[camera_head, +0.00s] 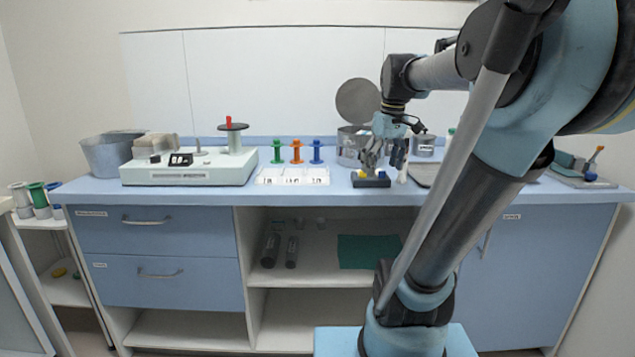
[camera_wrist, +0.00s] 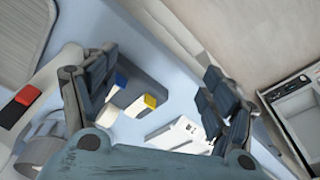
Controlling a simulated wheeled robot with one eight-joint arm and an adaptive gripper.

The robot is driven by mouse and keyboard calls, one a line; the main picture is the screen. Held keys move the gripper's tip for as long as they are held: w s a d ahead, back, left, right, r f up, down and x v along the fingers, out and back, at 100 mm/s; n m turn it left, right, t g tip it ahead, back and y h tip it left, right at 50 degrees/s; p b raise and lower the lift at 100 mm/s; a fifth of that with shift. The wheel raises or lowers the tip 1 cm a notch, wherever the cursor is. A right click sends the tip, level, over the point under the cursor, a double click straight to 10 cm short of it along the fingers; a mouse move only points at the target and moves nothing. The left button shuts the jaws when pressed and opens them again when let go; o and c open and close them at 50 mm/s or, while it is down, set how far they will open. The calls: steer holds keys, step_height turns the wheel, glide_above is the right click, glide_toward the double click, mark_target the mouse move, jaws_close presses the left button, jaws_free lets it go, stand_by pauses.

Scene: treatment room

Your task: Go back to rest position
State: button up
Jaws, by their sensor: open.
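My gripper (camera_head: 384,160) hangs above the blue counter, at the right of the middle in the head view. Just below it is a small dark holder (camera_head: 371,183) with yellow and blue pieces. In the wrist view my gripper (camera_wrist: 160,100) has its two dark fingers wide apart. Nothing is held between them. The dark holder (camera_wrist: 150,88), with a blue-marked and a yellow-topped white piece, shows beyond the fingers. Any contact between gripper and holder cannot be told.
Left of my gripper stand green, orange and blue spools (camera_head: 297,152) above white labelled trays (camera_head: 292,176). A round metal canister (camera_head: 350,147) with its lid raised stands close behind. A grey tray (camera_head: 425,176) lies to the right. A pale instrument (camera_head: 190,168) is further left.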

steer(key=s+f+m, duration=0.3)
steer(key=s+f, duration=0.4)
steer(key=f, duration=0.4)
steer(key=s+f+m, duration=0.2)
steer(key=s+f, duration=0.6)
steer(key=f, duration=0.2)
steer(key=shift+s+d+f+m+t+h, duration=0.2)
steer(key=shift+f+m+t+h, duration=0.1)
steer(key=shift+f+m+t, duration=0.1)
steer(key=shift+w+f, duration=0.2)
steer(key=shift+w, duration=0.3)
